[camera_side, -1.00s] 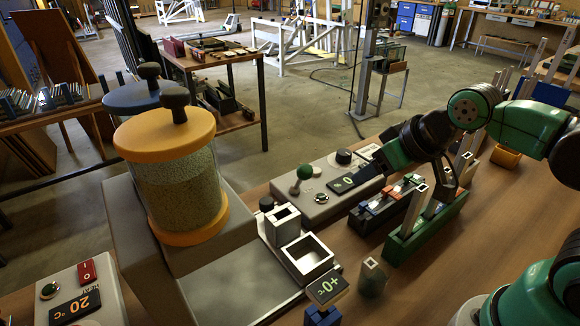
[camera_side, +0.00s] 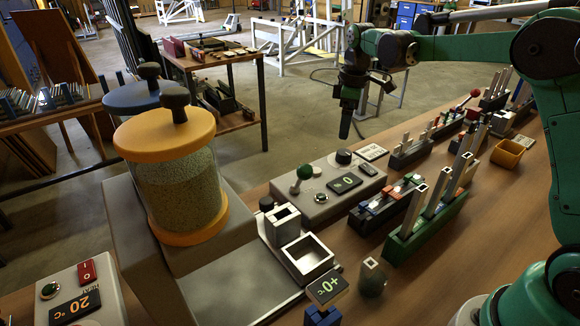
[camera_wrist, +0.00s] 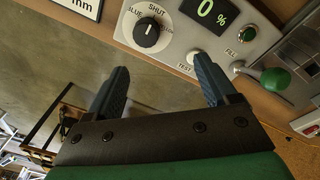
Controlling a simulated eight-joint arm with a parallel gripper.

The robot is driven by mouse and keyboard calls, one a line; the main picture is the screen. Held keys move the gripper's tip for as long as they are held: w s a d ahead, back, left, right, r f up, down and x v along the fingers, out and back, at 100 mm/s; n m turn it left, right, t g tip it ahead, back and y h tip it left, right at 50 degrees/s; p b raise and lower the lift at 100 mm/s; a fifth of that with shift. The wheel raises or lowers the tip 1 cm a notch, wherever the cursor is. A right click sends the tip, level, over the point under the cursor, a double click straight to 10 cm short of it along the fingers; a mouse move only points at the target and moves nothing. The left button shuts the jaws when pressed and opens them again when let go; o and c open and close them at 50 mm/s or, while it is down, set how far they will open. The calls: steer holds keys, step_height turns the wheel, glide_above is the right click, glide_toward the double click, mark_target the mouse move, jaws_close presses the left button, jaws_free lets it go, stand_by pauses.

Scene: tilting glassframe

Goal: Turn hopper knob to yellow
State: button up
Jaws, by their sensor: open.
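The hopper knob (camera_wrist: 147,36) is a round black dial on a grey control box. The yellow-lidded hopper (camera_side: 180,180) holds pale grains.
The control box (camera_side: 318,208) carries a display (camera_wrist: 208,9) reading 0 %, a TEST button, a FILL button and a green-balled lever (camera_side: 303,174). A blue-lidded hopper (camera_side: 130,97) stands behind. Racks (camera_side: 425,225) stand to the right.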

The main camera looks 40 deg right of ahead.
mark_target(344, 152)
steer(key=shift+n+g, duration=0.5)
steer(key=shift+n, duration=0.1)
steer(key=d+f, duration=0.1)
steer(key=w+d+f, duration=0.1)
steer(key=f, duration=0.1)
steer(key=shift+w+d, duration=0.1)
steer(key=shift+w, duration=0.1)
steer(key=shift+f, duration=2.85)
jaws_close()
